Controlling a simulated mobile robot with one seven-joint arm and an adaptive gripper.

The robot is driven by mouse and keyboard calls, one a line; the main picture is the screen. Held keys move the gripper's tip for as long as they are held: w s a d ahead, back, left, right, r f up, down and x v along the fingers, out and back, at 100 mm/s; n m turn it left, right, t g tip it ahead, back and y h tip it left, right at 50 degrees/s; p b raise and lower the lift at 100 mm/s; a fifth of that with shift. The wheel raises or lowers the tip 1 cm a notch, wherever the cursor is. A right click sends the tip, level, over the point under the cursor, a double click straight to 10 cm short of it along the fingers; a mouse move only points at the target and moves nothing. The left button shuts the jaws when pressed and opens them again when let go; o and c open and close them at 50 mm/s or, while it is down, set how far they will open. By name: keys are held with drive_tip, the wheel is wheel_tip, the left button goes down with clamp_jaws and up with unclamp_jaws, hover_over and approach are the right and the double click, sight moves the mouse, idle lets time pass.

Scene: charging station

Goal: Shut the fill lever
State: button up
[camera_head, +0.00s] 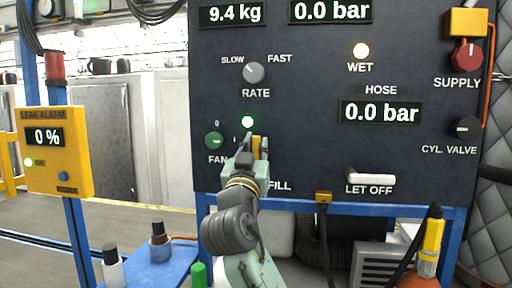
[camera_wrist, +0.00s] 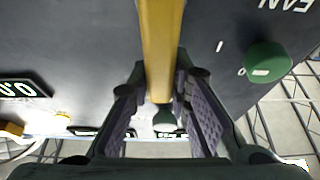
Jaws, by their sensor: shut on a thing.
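The yellow fill lever (camera_head: 262,144) is on the dark panel, above the FILL label (camera_head: 280,186). My gripper (camera_head: 247,150) is at the lever and partly hides it in the head view. In the wrist view, the yellow lever (camera_wrist: 161,45) runs down from the top edge between the two fingers of my gripper (camera_wrist: 160,75). The fingers are shut on it. The lever's pivot cannot be made out.
The green fan knob (camera_head: 214,141) is just left of my gripper and also shows in the wrist view (camera_wrist: 267,62). The rate knob (camera_head: 254,72) is above. The white let-off lever (camera_head: 371,178) is to the right. A yellow leak alarm box (camera_head: 54,152) stands at left.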

clamp_jaws()
